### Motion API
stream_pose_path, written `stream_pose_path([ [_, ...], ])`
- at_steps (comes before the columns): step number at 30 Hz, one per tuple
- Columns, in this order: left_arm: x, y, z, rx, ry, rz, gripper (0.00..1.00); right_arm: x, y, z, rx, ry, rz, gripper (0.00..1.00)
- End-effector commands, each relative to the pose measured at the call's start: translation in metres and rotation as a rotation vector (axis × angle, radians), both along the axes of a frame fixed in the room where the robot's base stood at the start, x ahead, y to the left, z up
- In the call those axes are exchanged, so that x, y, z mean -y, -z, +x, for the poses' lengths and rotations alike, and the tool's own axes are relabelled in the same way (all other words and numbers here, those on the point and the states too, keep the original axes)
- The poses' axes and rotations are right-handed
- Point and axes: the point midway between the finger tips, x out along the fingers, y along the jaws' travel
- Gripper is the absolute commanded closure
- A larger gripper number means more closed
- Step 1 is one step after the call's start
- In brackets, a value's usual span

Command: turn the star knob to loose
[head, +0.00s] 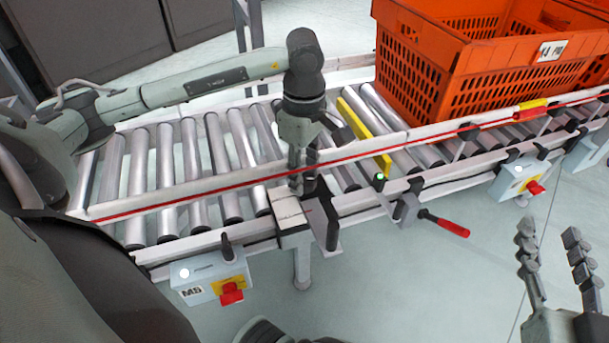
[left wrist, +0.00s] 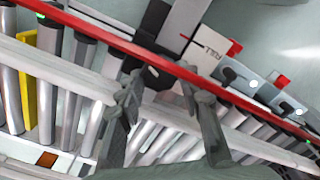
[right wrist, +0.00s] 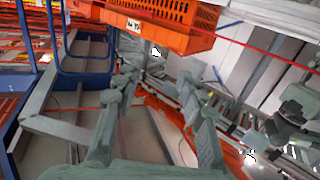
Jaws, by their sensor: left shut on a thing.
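The star knob (head: 312,186) is a dark knob on the near rail of the roller conveyor, beside a white plate with a line mark. My left gripper (head: 302,180) reaches down over the rail from above, its fingers around the knob. In the left wrist view the dark knob (left wrist: 157,78) sits between the two fingertips of my left gripper (left wrist: 160,88), partly hidden by the red-edged rail. The knob's lobes cannot be made out. My right gripper (head: 550,240) is open and empty at the lower right, away from the conveyor; its spread fingers also show in the right wrist view (right wrist: 158,82).
An orange tote (head: 430,75) stands on the rollers at the back right. A yellow bar (head: 365,135) crosses the rollers. A crank with a red handle (head: 445,224) sticks out right of the knob. A control box (head: 210,277) with a red switch hangs at the near side.

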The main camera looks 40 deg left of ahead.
Motion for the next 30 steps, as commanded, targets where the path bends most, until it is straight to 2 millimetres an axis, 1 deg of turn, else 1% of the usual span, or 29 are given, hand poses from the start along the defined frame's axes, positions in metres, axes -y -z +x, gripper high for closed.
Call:
stream_pose_path([
  [6,0.0,0.001,0.0,0.001,-0.181,0.001,0.93,-0.011,-0.028,-0.005,0.13,-0.024,0.065,0.6],
  [12,0.0,0.0,-0.001,0.001,-0.31,0.001,0.93,-0.017,-0.047,-0.01,0.209,-0.038,0.106,0.6],
  [21,0.0,0.0,-0.001,0.0,-0.413,0.002,0.93,-0.02,-0.06,-0.015,0.267,-0.047,0.137,0.6],
  [30,0.0,0.0,-0.001,0.0,-0.434,0.001,0.93,-0.02,-0.063,-0.016,0.278,-0.049,0.142,0.6],
])
